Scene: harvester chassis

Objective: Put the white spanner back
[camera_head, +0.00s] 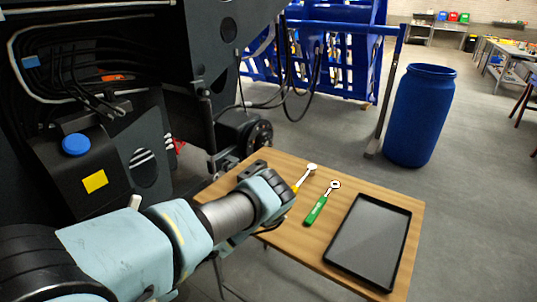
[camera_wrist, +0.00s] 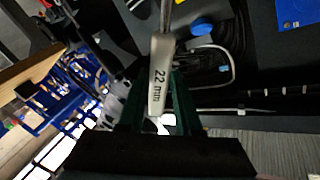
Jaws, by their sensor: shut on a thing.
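The white spanner (camera_wrist: 160,55) shows in the wrist view, with "22 mm" in black on its pale handle. My gripper (camera_wrist: 158,96) has its dark green fingers on either side of the handle and is shut on it. The spanner's shaft runs up past the top edge of the wrist view, so its far end is out of sight.
The wooden table (camera_head: 285,240) bears a green spanner (camera_head: 316,208), a yellow-handled spanner (camera_head: 304,177) and a black tray (camera_head: 369,242). The dark chassis (camera_head: 120,150), with a blue button (camera_head: 76,144) and yellow label (camera_head: 95,181), is at left. A blue barrel (camera_head: 420,115) stands behind.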

